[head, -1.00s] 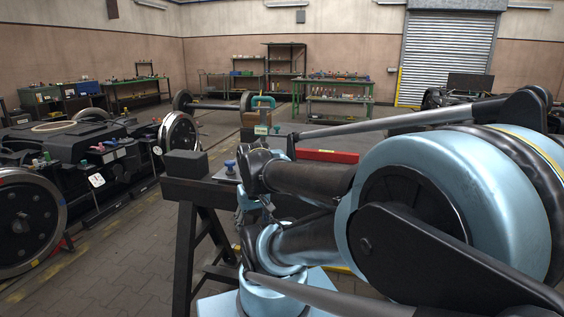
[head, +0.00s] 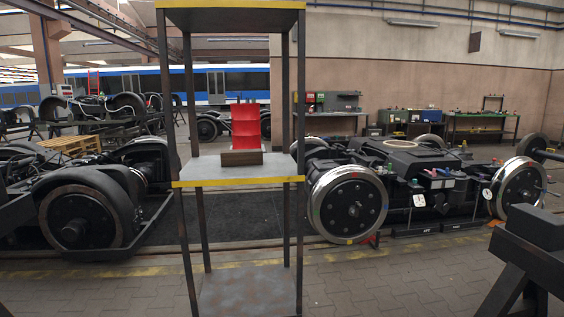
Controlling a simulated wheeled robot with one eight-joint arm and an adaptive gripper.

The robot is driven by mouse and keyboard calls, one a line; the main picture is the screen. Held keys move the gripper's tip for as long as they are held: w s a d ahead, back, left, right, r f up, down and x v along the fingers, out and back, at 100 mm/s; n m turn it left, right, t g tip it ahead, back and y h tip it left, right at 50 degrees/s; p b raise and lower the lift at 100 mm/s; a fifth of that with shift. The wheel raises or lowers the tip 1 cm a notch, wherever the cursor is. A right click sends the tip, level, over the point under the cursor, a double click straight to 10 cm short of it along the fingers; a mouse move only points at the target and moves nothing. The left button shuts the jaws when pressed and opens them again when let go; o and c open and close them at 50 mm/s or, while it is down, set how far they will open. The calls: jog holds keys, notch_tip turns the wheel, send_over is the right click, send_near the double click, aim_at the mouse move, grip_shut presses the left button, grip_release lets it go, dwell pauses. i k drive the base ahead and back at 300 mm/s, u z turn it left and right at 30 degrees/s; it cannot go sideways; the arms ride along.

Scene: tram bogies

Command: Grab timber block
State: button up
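A brown block (head: 241,158), which looks like the timber block, lies on the middle shelf (head: 200,172) of a tall metal rack. I cannot tell if the two touch. My gripper is not in view.
The rack has yellow-edged shelves and dark posts (head: 300,90). A bogie (head: 90,205) stands left and another (head: 430,175) right. A dark trestle (head: 530,245) is at the near right. The paved floor (head: 390,285) before the rack is clear.

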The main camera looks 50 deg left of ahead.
aim_at(246, 157)
jog(key=k, duration=0.45)
jog(key=u, duration=1.3)
jog(key=i, duration=0.9)
jog(key=u, duration=1)
jog(key=i, duration=1.15)
jog(key=z, duration=0.4)
